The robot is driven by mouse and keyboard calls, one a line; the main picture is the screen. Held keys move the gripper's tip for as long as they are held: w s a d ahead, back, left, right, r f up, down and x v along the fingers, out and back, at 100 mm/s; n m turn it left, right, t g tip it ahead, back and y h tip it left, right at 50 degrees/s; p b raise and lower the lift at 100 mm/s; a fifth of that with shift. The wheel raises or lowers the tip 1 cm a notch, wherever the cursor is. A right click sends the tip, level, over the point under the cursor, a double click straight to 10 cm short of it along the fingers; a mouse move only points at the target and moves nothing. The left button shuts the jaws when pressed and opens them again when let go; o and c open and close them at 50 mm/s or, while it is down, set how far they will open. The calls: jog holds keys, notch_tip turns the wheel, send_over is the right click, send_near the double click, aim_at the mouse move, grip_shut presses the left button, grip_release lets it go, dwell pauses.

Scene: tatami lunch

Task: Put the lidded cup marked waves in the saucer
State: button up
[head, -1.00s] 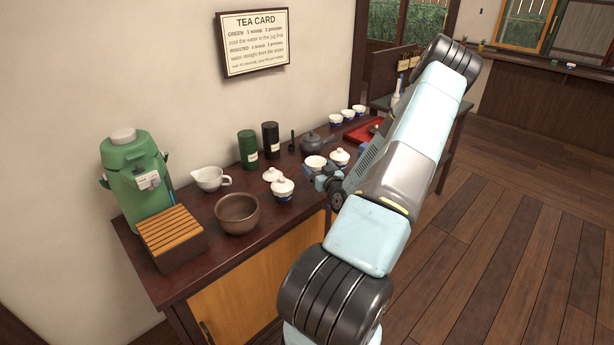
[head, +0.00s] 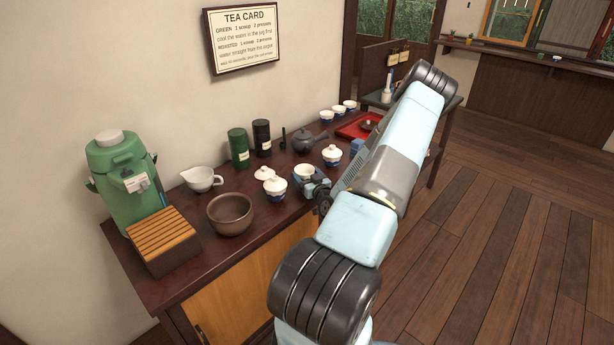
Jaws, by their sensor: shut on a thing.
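My gripper (head: 307,182) is low over the front part of the counter, shut on a small white-and-blue cup (head: 304,169). Its fingers hide the cup's lower part, and I see no knobbed lid on it. I cannot tell whether the cup touches the counter. A lidded white-and-blue cup (head: 275,189) stands left of the gripper, and another lidded cup (head: 331,155) stands behind it to the right. The markings on the cups are too small to read. A small dark round dish, perhaps the saucer, sits on the red tray (head: 352,130), partly behind my arm.
A white lid (head: 264,173) lies by the left lidded cup. A brown bowl (head: 230,214), white jug (head: 202,179), green dispenser (head: 122,180) and slatted box (head: 162,240) stand left. Two canisters, a dark teapot (head: 306,142) and several small cups line the back.

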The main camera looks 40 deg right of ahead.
jog(key=shift+f, duration=0.1)
jog(key=o, duration=1)
jog(key=shift+f, duration=0.1)
jog(key=shift+s, duration=0.1)
